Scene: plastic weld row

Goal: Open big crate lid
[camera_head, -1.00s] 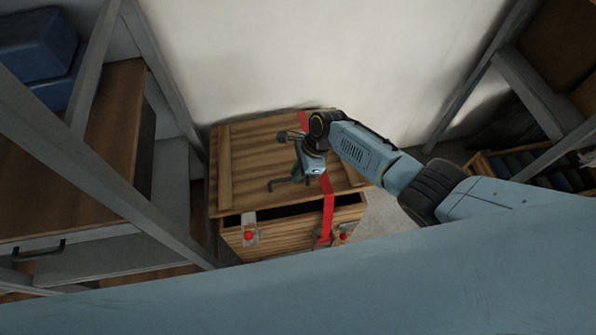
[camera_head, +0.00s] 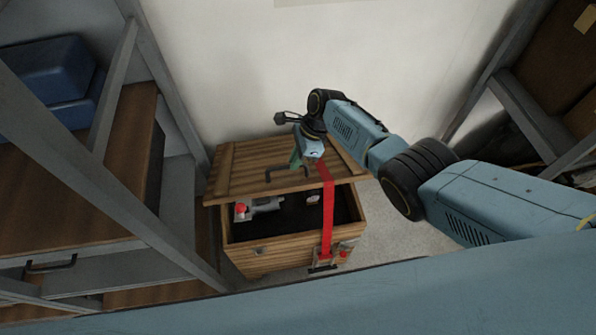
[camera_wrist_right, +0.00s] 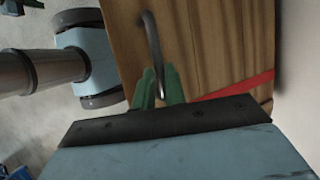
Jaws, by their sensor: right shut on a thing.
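The big wooden crate (camera_head: 285,257) stands against the wall in the head view. Its lid (camera_head: 245,165) is partly raised at the front, tilted, with a gap showing the dark inside. My right gripper (camera_head: 297,162) is over the lid at its dark handle (camera_head: 275,176). In the right wrist view, the green fingers (camera_wrist_right: 157,92) are shut on the handle bar (camera_wrist_right: 151,45). A red strap (camera_head: 328,205) runs from the lid down across the opening to the crate front. A latch with a red knob (camera_head: 344,254) is at the front right. My left gripper is out of view.
A grey piece with a red knob (camera_head: 241,209) shows at the left of the opening. A shelf rack with a wooden drawer unit (camera_head: 60,190) and blue boxes (camera_head: 68,115) stands on the left. Another rack stands on the right. Floor right of the crate is free.

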